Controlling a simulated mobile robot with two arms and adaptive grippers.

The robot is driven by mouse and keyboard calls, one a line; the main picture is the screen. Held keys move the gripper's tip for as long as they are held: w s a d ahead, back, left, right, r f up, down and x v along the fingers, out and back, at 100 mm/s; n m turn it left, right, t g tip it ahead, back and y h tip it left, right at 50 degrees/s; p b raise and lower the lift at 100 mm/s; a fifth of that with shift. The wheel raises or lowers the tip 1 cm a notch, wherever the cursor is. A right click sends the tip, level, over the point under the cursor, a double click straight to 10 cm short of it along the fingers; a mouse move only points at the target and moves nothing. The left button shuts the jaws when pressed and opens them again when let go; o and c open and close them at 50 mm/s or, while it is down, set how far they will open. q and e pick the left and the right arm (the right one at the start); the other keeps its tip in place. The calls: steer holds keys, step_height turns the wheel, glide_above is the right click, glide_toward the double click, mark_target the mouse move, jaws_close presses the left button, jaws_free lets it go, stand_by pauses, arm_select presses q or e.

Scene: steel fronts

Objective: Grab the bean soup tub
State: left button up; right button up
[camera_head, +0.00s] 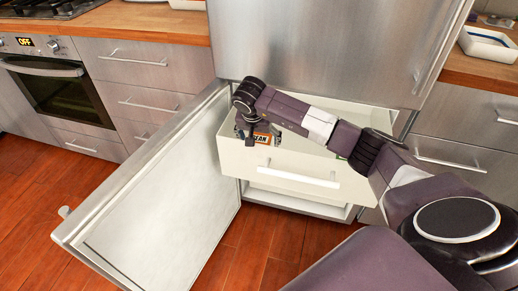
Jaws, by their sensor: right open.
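The bean soup tub (262,139) shows only as a small orange label with part of a word on it, inside the pulled-out white drawer (290,178) near its left end. My right gripper (256,133) points down into the drawer at the tub. Its fingers are open and close to the label; I cannot tell whether they touch the tub. The gripper and the drawer front hide most of the tub. My left gripper is not in view.
The lower steel door (160,185) stands wide open to the left of the drawer. The closed upper steel door (320,45) rises above it. A lower white drawer (300,205) sits beneath. An oven (62,90) and cabinets stand at left. Wooden floor (265,245) is clear in front.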

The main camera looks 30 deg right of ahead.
steer(key=shift+r, duration=0.1)
steer(key=c, duration=1.6)
